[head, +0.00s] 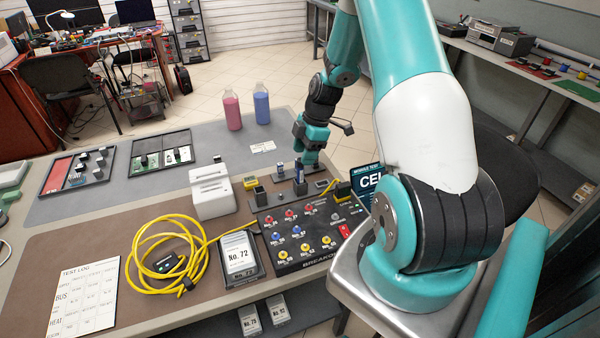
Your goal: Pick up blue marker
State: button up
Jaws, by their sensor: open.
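A small upright blue piece (299,172), which looks like the blue marker, stands in a dark holder (300,188) towards the back of the bench. My gripper (304,160) points down right over it, with its fingers close around or just behind its top. From this angle I cannot tell whether the fingers touch it. My gripper is open, and its fingertips are partly hidden.
A grey piece (280,170) and a dark holder with a yellow block (250,183) stand to the left. In front lies a breakout panel (300,240) with coloured knobs. Bottles of pink (232,112) and blue (261,106) liquid stand behind. A yellow cable (150,240) lies coiled at front left.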

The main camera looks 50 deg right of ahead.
aim_at(298, 168)
jog(key=shift+p+x, duration=1.2)
jog(key=shift+x, duration=1.8)
jog(key=shift+w, duration=0.1)
grip_shut()
